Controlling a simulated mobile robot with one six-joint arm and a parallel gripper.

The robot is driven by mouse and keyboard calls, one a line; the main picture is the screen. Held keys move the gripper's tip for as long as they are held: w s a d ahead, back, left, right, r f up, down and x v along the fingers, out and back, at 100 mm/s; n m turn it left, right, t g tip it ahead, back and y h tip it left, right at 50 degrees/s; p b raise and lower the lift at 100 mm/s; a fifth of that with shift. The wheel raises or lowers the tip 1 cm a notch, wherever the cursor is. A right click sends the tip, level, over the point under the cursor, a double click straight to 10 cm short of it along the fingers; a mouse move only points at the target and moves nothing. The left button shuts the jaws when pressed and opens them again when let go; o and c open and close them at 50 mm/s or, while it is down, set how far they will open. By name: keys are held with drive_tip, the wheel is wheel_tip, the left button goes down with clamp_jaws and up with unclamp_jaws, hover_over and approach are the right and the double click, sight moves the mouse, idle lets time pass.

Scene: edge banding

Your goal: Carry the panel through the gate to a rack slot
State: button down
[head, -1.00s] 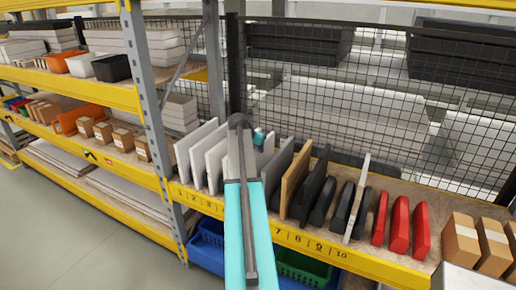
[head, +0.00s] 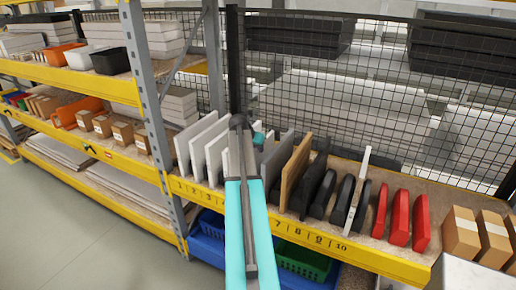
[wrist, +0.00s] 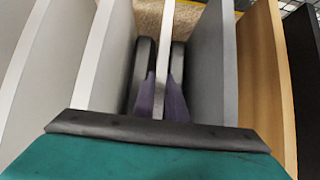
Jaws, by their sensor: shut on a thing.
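My gripper (wrist: 158,75) has its two dark fingers shut on a thin upright panel (wrist: 163,40), whose pale edge shows between them in the wrist view. The held panel stands among other upright panels, with a white panel (wrist: 101,50) on its left and a grey panel (wrist: 207,60) on its right, apart from both. In the head view my turquoise arm reaches over the front of the numbered rack (head: 330,241), and my wrist hides the fingers and most of the held panel. Its lower edge is hidden. I cannot make out a gate.
A wooden panel (head: 295,172) and several black panels stand to the right, then red ones (head: 399,217) and cardboard boxes (head: 460,232). A dark mesh screen (head: 300,95) stands behind the rack. A grey upright (head: 146,90) is at the left. Open floor lies front left.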

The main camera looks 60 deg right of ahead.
drive_tip(key=c, duration=1.7)
unclamp_jaws()
drive_tip(key=shift+r, duration=0.1)
drive_tip(key=shift+c, duration=0.2)
drive_tip(key=shift+a, duration=0.1)
drive_tip(key=b+v, duration=0.3)
drive_tip(key=v, duration=1)
drive_tip(key=shift+a+r+b, duration=0.15)
drive_tip(key=shift+r+b, duration=0.15)
drive_tip(key=shift+b, duration=0.1)
drive_tip(key=shift+r, duration=0.1)
